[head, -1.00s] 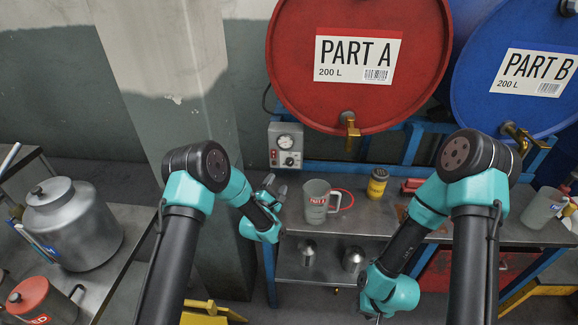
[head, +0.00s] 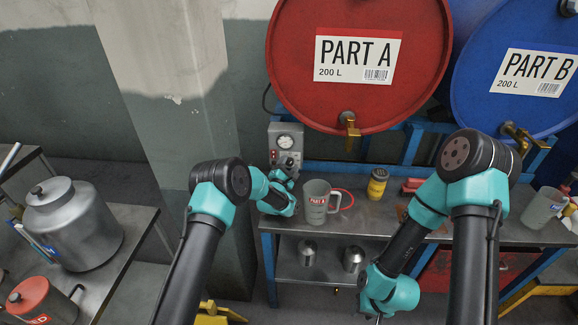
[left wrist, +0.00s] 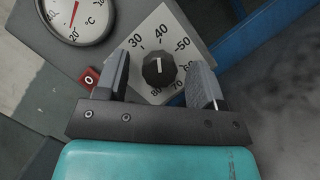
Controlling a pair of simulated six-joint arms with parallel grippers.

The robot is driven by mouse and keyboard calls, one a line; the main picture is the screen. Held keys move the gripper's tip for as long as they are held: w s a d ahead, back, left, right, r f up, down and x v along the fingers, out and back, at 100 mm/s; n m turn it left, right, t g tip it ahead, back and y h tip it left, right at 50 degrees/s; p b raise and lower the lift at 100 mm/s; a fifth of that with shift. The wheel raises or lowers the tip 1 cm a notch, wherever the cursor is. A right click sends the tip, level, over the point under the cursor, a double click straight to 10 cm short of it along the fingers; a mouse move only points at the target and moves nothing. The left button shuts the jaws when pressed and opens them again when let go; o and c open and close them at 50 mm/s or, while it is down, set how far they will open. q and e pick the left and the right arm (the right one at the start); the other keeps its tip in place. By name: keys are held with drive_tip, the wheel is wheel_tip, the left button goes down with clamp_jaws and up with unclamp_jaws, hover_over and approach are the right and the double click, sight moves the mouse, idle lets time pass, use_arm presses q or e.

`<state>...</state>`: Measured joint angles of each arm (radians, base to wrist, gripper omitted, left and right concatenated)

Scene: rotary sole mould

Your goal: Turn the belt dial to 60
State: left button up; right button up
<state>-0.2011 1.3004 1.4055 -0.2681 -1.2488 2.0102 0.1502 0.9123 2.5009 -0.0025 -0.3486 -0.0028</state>
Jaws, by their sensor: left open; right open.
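The belt dial is a black knob (left wrist: 158,71) on a white scale plate (left wrist: 150,42) marked 30 to 80. In the left wrist view its white mark points up, near 40. My left gripper (left wrist: 163,76) is open, with one finger on each side of the knob; I cannot tell whether either finger touches it. In the head view my left gripper (head: 284,176) is just in front of the grey control box (head: 274,136) and partly covers its lower part. My right gripper (head: 378,317) is low in front of the bench, its fingers barely visible.
A temperature gauge (left wrist: 74,15) and a red switch marked 0 (left wrist: 89,79) sit beside the dial. A grey mug (head: 316,203) stands on the bench close right of my left gripper. A yellow jar (head: 377,184) and the red drum's brass tap (head: 349,128) are further right.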

use_arm(q)
drive_tip(key=shift+w, duration=0.15)
drive_tip(key=c, duration=0.9)
drive_tip(key=shift+c, duration=0.2)
